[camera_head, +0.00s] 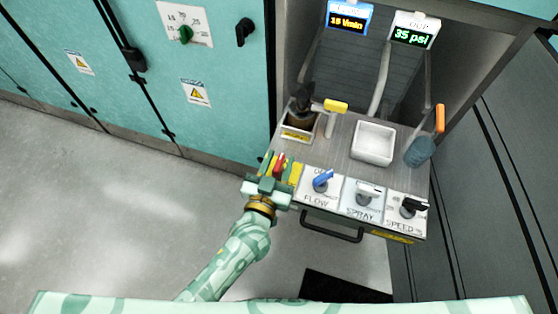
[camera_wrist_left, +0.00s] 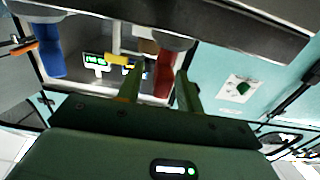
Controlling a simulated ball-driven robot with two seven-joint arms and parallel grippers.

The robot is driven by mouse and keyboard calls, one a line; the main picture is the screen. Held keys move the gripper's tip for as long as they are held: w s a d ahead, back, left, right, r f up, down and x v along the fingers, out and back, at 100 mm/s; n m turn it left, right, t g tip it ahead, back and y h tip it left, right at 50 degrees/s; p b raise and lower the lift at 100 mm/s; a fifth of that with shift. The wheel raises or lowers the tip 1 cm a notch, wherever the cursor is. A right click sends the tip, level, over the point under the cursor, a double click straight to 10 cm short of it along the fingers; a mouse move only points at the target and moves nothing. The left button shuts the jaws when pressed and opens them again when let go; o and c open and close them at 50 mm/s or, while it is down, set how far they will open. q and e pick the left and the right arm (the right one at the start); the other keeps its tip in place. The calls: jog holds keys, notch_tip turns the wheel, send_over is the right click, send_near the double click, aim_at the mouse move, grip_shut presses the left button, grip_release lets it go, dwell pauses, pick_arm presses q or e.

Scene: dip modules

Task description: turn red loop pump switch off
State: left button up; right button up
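The red switch (camera_head: 280,161) is at the left front corner of the grey panel, beside a yellow plate (camera_head: 297,172). My left gripper (camera_head: 277,169) is at this switch, with its fingers on either side of it. In the left wrist view the red handle (camera_wrist_left: 164,76) stands between the two green fingers (camera_wrist_left: 161,82). A gap shows on one side of the handle, and it sits close to the other finger. The gripper looks open around it. The switch's base and markings are partly hidden by my gripper. My right gripper is not in view.
To the right are the blue FLOW knob (camera_head: 322,179), white SPRAY knob (camera_head: 368,192) and black SPEED knob (camera_head: 411,207). Behind are a white tray (camera_head: 373,143) and a yellow-handled tool (camera_head: 335,105). A dark bar handle (camera_head: 332,230) juts out below. Displays read 15 l/min (camera_head: 348,20) and 35 psi (camera_head: 412,36).

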pick_arm(q)
jog(key=shift+w, duration=0.2)
jog(key=shift+c, duration=0.3)
grip_shut()
